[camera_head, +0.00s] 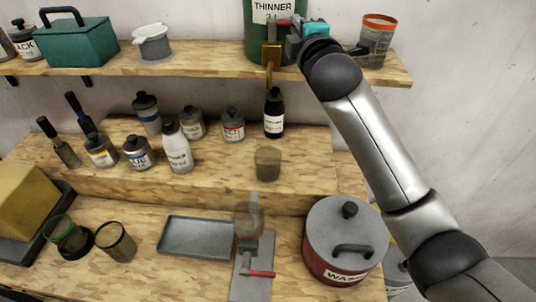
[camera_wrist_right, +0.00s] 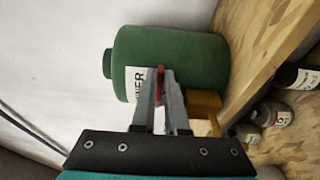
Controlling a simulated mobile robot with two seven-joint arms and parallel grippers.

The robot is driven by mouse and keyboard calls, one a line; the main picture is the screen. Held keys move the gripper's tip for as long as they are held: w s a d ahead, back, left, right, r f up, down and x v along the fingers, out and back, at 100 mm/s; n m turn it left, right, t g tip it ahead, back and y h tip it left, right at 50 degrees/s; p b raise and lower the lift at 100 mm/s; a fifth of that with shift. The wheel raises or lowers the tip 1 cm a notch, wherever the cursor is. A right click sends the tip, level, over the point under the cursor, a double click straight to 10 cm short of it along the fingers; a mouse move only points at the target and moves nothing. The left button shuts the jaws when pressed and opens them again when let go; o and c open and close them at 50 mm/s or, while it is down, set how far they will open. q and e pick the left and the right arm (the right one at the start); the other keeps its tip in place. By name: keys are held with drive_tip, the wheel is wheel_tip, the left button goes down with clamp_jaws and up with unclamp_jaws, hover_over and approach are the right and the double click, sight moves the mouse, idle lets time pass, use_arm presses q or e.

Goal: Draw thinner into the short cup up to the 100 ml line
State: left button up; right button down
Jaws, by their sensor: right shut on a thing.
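The green thinner drum (camera_head: 262,45) stands on the upper shelf, its label facing out and its top cut off in the head view. A brass tap (camera_head: 271,57) sticks out at its front. My right gripper (camera_head: 291,27) is shut on the tap's red lever (camera_head: 281,22); the lever also shows between the fingertips in the right wrist view (camera_wrist_right: 160,80). A short clear brownish cup (camera_head: 268,163) stands upright on the middle step, roughly below the tap. A thin brown line runs under the tap; I cannot tell if it is liquid. The cup's level and marks are unreadable. My left gripper is out of view.
Bottles and small cans, including a dark bottle (camera_head: 274,113), stand on the middle step. Another clear cup (camera_head: 249,218) is at a grey stand (camera_head: 250,272) below. A grey tray (camera_head: 197,236) and a red waste can (camera_head: 330,267) flank it. An orange-rimmed cup (camera_head: 375,45) is beside my arm.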

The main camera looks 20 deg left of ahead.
idle(0.3)
drive_tip(key=shift+w+n+g+y+p, duration=0.35)
drive_tip(key=shift+n+g+y+p, duration=0.2)
drive_tip(key=shift+y+p, duration=0.6)
drive_tip(key=shift+p, duration=0.35)
drive_tip(key=shift+w+r+n+g+y+p, duration=0.1)
drive_tip(key=shift+w+n+g+y+p, duration=0.2)
drive_tip(key=shift+n+g+y+p, duration=0.6)
drive_tip(key=shift+t, duration=0.25)
drive_tip(key=shift+w+d+n+p, duration=0.15)
drive_tip(key=shift+n+p, duration=0.1)
drive_tip(key=shift+p, duration=0.1)
drive_tip(key=shift+n+g+y, duration=0.4)
drive_tip(key=shift+g+y, duration=0.25)
drive_tip(key=shift+g, duration=0.15)
drive_tip(key=shift+r, duration=0.1)
